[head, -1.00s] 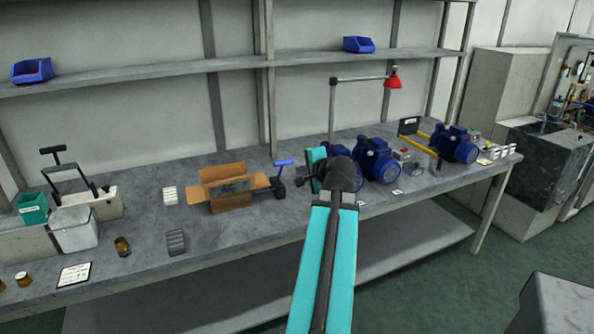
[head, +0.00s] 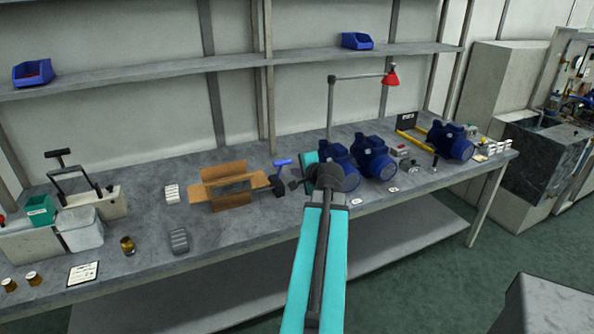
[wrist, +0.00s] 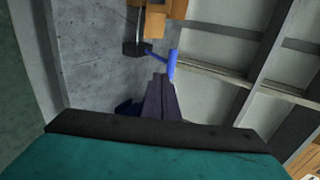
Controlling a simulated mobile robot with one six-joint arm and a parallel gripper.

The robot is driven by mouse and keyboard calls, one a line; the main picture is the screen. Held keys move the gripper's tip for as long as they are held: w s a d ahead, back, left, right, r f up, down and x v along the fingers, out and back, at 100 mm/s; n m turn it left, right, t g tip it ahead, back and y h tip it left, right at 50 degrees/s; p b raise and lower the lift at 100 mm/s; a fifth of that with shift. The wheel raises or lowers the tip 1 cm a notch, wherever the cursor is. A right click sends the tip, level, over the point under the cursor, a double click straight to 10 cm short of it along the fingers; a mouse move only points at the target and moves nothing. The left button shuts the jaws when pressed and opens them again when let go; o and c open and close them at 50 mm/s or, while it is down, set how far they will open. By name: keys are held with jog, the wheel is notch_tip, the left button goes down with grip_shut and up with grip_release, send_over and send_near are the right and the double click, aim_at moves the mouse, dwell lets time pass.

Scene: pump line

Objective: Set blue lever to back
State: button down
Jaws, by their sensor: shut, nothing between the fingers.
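My fingers are shut and hold nothing. In the head view my gripper (head: 294,184) is just right of the lever, partly hidden by my wrist. I cannot tell whether the fingertips touch the grip.
An open cardboard box (head: 232,192) stands left of the lever. A second, black-handled lever (head: 57,153) is far left. A shelf (head: 180,72) runs above the bench.

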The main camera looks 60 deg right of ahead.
jog(key=r+p+x, duration=0.1)
jog(key=p+x, duration=0.2)
jog(key=x, duration=0.6)
jog(key=shift+w+d+r, duration=0.25)
jog(key=shift+w+d, duration=0.25)
jog(key=shift+w, duration=0.1)
